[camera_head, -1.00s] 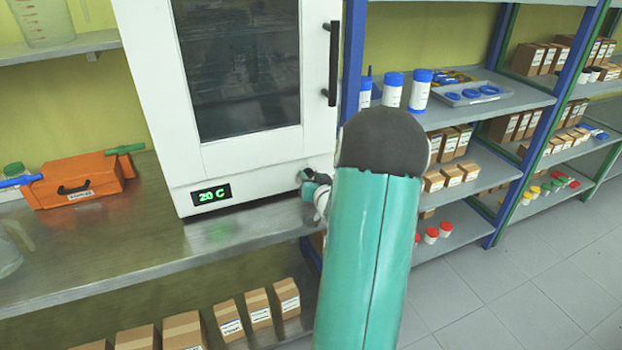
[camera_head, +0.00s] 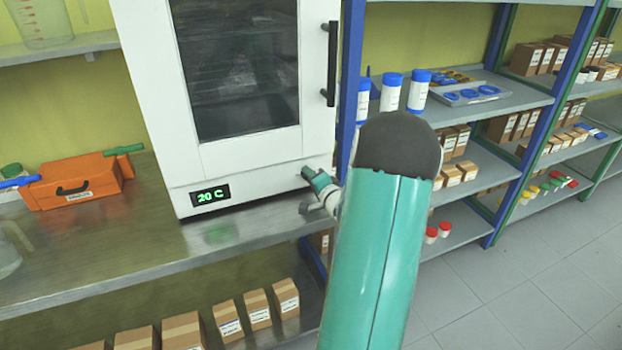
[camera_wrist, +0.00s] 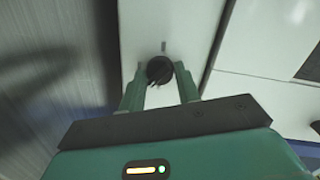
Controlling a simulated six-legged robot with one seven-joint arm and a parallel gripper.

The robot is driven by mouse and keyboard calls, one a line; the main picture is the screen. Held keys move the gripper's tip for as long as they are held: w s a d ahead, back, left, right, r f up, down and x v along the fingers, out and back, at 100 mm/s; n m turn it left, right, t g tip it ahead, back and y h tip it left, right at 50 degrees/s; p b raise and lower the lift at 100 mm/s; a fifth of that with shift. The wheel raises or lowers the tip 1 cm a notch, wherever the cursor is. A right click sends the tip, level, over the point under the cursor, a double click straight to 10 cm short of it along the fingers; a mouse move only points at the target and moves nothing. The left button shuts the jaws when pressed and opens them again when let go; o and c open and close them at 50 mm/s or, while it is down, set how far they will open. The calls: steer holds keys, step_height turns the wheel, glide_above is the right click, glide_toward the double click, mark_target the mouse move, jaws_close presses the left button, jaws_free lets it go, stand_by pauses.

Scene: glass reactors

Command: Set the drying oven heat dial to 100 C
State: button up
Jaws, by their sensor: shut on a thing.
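The white drying oven (camera_head: 250,172) stands on a metal bench in the head view. Its display (camera_head: 210,195) reads 20 C in green. The black round heat dial (camera_wrist: 159,70) is on the oven's pale front panel in the wrist view, with a small mark above it. My gripper (camera_wrist: 160,74) has one finger on each side of the dial and is shut on it. In the head view my gripper (camera_head: 314,180) is at the lower right of the oven front, and the dial is mostly hidden there.
The oven door's dark handle (camera_head: 332,64) is above my gripper. An orange toolbox (camera_head: 75,182) sits on the bench (camera_head: 120,250) to the left. Shelves with white, blue-capped bottles (camera_head: 391,92) and boxes stand close on the right.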

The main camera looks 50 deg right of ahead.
steer(key=m, duration=0.5)
steer(key=shift+f+t, duration=0.15)
steer(key=shift+t, duration=0.25)
steer(key=m, duration=0.4)
steer(key=shift+m+t, duration=0.3)
steer(key=shift+t, duration=0.1)
steer(key=o, duration=0.7)
steer(key=shift+c, duration=0.2)
steer(key=shift+s, duration=0.15)
steer(key=v, duration=1.3)
steer(key=shift+s, duration=0.35)
steer(key=shift+w, duration=0.1)
